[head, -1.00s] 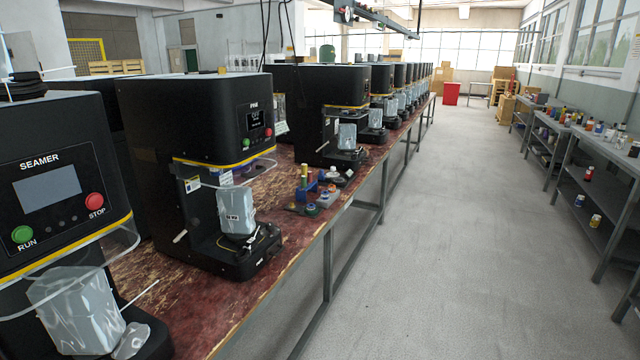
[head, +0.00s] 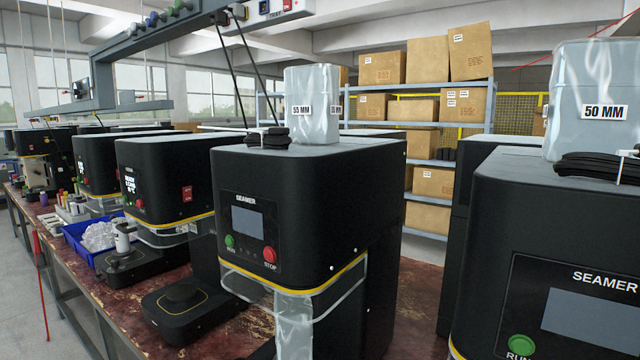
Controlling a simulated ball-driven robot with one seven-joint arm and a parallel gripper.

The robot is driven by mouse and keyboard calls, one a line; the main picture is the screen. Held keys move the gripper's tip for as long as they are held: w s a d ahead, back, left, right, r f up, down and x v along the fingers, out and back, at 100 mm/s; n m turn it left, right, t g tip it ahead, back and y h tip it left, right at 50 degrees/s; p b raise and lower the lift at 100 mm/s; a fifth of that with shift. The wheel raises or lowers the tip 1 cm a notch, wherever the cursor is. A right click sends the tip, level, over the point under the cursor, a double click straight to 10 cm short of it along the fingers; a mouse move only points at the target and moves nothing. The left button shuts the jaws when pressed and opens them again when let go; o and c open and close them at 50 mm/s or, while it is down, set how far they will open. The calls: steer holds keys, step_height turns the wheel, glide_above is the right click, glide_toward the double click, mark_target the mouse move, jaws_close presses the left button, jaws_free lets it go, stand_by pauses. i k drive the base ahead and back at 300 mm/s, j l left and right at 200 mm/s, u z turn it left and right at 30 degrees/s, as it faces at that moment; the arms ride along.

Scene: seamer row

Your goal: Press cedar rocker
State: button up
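No label reading "cedar" is legible in the head view. A small red switch-like panel (head: 187,193) is on the side of a black machine at the left; whether it is a rocker cannot be told. A grey box (head: 268,11) on the overhead rail carries small dark and red parts, too small to read. The middle seamer (head: 300,185) has a green RUN button (head: 229,241) and a red STOP button (head: 269,255). A nearer seamer (head: 560,250) at the right shows another green RUN button (head: 521,345). My gripper is not in view.
The machines stand on a worn red bench (head: 225,340). A blue bin (head: 85,240) with clear wrap sits on it at the left. Shelves of cardboard boxes (head: 434,185) stand behind. Grey floor (head: 25,310) shows at lower left.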

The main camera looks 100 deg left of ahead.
mark_target(187, 196)
steer(key=u, duration=2.15)
